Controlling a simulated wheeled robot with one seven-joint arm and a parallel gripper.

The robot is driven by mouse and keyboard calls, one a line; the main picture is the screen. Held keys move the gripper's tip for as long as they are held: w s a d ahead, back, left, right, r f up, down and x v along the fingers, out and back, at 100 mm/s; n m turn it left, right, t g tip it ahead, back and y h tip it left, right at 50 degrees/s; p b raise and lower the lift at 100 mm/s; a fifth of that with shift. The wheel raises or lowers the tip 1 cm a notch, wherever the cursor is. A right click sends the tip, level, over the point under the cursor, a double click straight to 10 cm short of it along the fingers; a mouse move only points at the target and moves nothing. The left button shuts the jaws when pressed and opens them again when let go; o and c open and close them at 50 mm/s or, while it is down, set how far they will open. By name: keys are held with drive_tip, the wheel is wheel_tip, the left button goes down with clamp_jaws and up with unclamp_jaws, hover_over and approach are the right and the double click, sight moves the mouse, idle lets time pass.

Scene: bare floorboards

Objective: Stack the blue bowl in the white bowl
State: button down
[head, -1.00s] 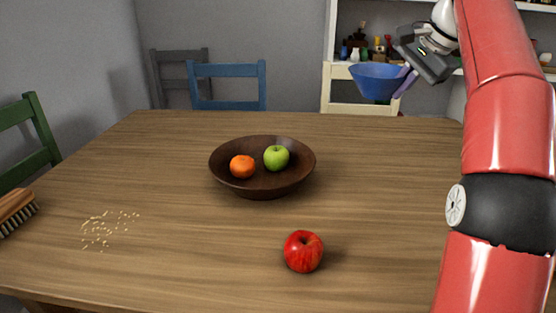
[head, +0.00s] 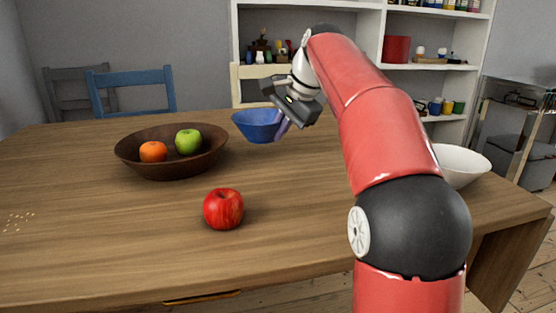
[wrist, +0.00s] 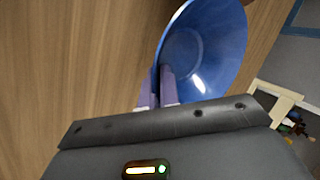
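The blue bowl (head: 256,125) is in my gripper (head: 281,128), upright or nearly so, over the far part of the table. In the wrist view my gripper's fingers (wrist: 158,90) are shut on the rim of the blue bowl (wrist: 205,50). The white bowl (head: 462,165) stands on the right part of the table. My arm hides its left side in the head view. The white bowl does not show in the wrist view.
A dark wooden bowl (head: 172,170) with an orange (head: 153,151) and a green apple (head: 188,141) sits left of centre. A red apple (head: 223,208) lies nearer. Chairs stand behind the table (head: 120,240); shelves (head: 345,20) line the back wall.

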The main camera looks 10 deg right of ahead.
wheel_tip(320, 180, down, 4)
drive_tip(key=shift+f+b, duration=0.2)
drive_tip(key=shift+b, duration=0.7)
drive_tip(key=shift+r, duration=0.1)
drive_tip(key=c, duration=1.9)
unclamp_jaws()
